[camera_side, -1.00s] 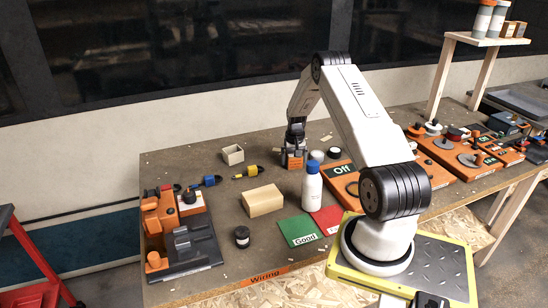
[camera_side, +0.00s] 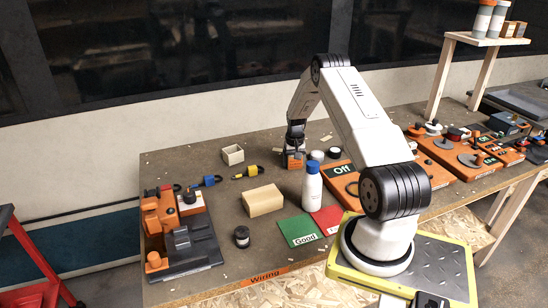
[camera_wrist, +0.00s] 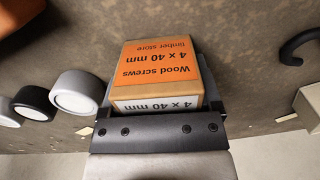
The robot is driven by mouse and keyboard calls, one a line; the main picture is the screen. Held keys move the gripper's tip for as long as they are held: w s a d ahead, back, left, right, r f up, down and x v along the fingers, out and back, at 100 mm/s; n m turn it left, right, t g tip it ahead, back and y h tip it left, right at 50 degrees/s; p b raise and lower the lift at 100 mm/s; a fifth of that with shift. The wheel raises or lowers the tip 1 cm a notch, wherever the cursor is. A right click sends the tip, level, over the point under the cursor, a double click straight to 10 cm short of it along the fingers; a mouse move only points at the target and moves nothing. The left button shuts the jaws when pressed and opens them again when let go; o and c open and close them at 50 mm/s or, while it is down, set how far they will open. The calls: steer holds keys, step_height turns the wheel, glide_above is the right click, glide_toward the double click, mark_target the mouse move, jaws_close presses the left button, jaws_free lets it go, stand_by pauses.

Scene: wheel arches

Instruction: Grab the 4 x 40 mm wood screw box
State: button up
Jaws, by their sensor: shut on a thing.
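The wood screw box (camera_wrist: 158,72) is brown cardboard with an orange label reading "Wood screws 4 x 40 mm, timber store" in the wrist view. It appears upside down there. In the side view the box (camera_side: 294,161) is a small orange-brown block on the table at the back. My gripper (camera_wrist: 160,108) is shut on the box, with a finger at each side of it. In the side view my gripper (camera_side: 295,145) points down over the box. I cannot tell whether the box touches the table.
White and black round rolls (camera_wrist: 74,93) lie close beside the box. In the side view a white bottle (camera_side: 312,187) and a wooden block (camera_side: 263,200) stand nearer the front.

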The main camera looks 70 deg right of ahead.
steer(key=shift+r, duration=0.2)
steer(key=shift+r, duration=0.5)
steer(key=s+a+r, duration=0.9)
steer(key=a+r, duration=0.1)
steer(key=r, duration=0.1)
steer(key=shift+s+r, duration=0.3)
steer(key=shift+s, duration=0.1)
stand_by(0.5)
